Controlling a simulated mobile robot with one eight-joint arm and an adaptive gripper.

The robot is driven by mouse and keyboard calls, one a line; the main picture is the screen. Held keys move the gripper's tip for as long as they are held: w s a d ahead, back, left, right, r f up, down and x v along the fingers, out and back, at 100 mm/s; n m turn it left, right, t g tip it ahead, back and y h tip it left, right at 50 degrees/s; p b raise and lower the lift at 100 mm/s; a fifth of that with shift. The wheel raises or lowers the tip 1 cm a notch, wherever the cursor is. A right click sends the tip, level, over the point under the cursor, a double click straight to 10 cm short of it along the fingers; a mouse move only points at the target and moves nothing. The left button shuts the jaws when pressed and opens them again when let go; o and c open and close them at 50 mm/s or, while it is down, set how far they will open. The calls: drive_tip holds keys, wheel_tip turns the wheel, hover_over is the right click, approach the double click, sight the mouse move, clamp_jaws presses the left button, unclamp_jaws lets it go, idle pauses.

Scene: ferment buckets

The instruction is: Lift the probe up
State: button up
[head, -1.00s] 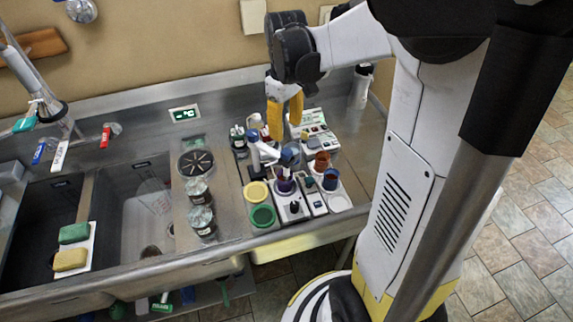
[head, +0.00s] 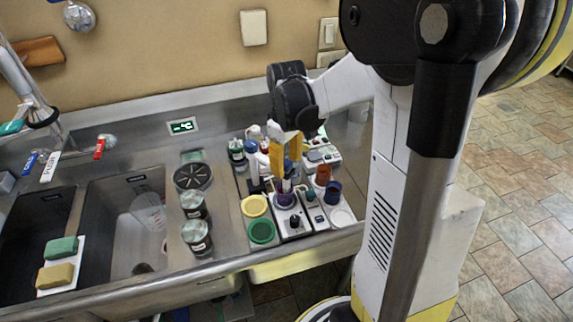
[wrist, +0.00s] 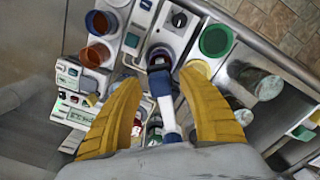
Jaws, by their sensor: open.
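The probe (wrist: 160,84) has a blue body and shows in the wrist view between my fingers. It stands over a cup of dark purple liquid (wrist: 159,58) on a stirrer with a black knob (wrist: 180,19). A white arm with a blue end (wrist: 170,116) runs back from it. In the head view the probe (head: 288,168) is partly covered by my yellow fingers, above the purple cup (head: 286,199). My gripper (wrist: 159,82) is open, with one finger on each side of the probe. I cannot tell whether either finger touches it; it also shows in the head view (head: 286,162).
Orange (head: 323,175) and blue (head: 333,192) cups stand close on the right. A yellow dish (head: 254,206) and a green dish (head: 261,232) lie at the left. Jars (head: 196,237) stand further left, before the sink (head: 125,235). Bottles and small devices crowd behind.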

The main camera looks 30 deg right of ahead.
clamp_jaws()
drive_tip(key=shift+r, duration=0.15)
wheel_tip(320, 180, up, 6)
drive_tip(key=p, duration=0.3)
drive_tip(key=shift+p, duration=0.4)
unclamp_jaws()
